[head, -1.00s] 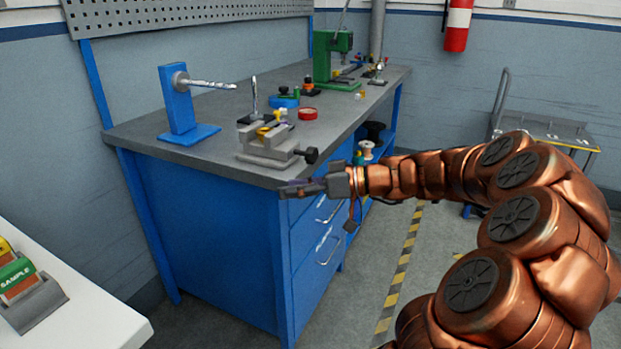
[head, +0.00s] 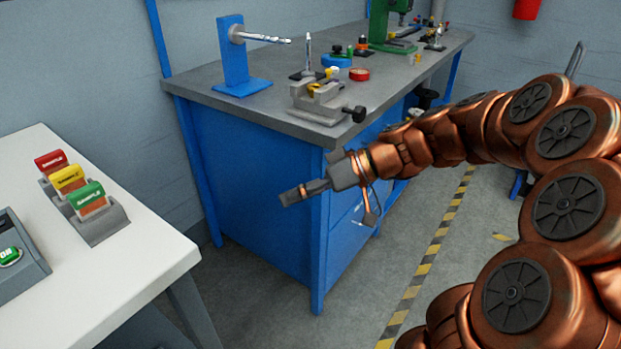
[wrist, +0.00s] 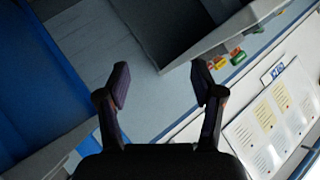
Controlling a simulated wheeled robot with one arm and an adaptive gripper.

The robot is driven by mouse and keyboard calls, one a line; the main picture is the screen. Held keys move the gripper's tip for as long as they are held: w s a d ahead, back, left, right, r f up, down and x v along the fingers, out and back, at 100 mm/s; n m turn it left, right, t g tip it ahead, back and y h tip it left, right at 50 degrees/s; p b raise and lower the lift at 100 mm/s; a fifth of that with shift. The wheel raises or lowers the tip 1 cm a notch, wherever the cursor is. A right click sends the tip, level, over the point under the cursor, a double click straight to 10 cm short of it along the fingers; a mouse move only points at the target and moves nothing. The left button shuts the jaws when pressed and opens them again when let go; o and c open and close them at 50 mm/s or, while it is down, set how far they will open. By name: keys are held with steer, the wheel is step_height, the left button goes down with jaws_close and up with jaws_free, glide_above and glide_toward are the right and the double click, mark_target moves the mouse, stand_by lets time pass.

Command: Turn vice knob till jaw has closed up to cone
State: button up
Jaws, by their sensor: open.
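The grey vice (head: 318,103) sits on the workbench near its front corner. Its black knob (head: 355,114) sticks out on the right side, over the bench's front edge. A small yellow piece (head: 313,88) shows at the vice's jaws; I cannot tell whether it is the cone, or how wide the jaw gap is. My gripper (head: 291,195) is in front of the blue bench, below and left of the knob, apart from it. In the wrist view my gripper (wrist: 158,85) has its two fingers spread with nothing between them. The vice does not show there.
The blue bench (head: 260,165) has a grey top (head: 225,97) with a blue stand (head: 235,60), a red ring (head: 359,74) and a green press (head: 380,25). The floor between is clear.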

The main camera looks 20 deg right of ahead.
steer(key=shift+g+h, duration=0.3)
steer(key=shift+g, duration=0.5)
steer(key=shift+s+a+f, duration=0.35)
steer(key=shift+s+a, duration=0.35)
steer(key=shift+s, duration=0.15)
steer(key=shift+s+a+f, duration=0.3)
steer(key=shift+s+a, duration=0.35)
steer(key=shift+s, duration=0.15)
steer(key=shift+r, duration=0.1)
steer(key=w+d+r+m+t+y+p, duration=0.3)
steer(key=w+d+r+m+y, duration=0.15)
steer(key=w+m, duration=0.35)
steer(key=m+t+h+p, duration=0.4)
steer(key=m+t, duration=0.9)
steer(key=m, duration=1.2)
glide_toward(363, 116)
steer(key=x, duration=0.3)
steer(key=shift+x, duration=4.1)
